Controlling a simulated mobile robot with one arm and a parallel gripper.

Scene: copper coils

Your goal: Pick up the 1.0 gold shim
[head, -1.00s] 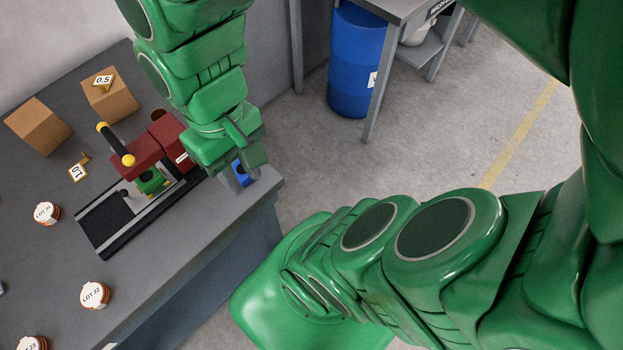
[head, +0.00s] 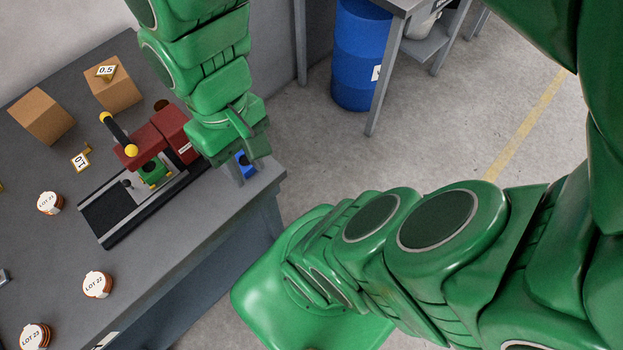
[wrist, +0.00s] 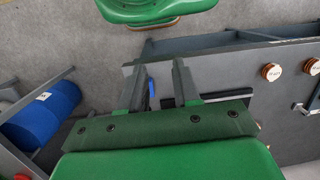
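The 1.0 gold shim (head: 81,160) lies on the grey bench, left of the red machine, with a white label marked 1.0. A second gold piece labelled 0.5 (head: 106,72) sits on a cardboard box. My gripper (head: 245,171) is at the bench's right end, well to the right of the 1.0 shim. In the wrist view my gripper (wrist: 160,66) has its two fingers apart and nothing clearly held. A small blue object (head: 245,166) shows near the fingers, and partly behind one finger in the wrist view (wrist: 151,92). The 1.0 shim cannot be made out in the wrist view.
The red machine (head: 172,128) with a black-and-yellow lever and a dark track (head: 110,213) stands between my gripper and the shim. Two cardboard boxes (head: 41,116) are behind. A blue barrel (head: 360,58) is on the floor.

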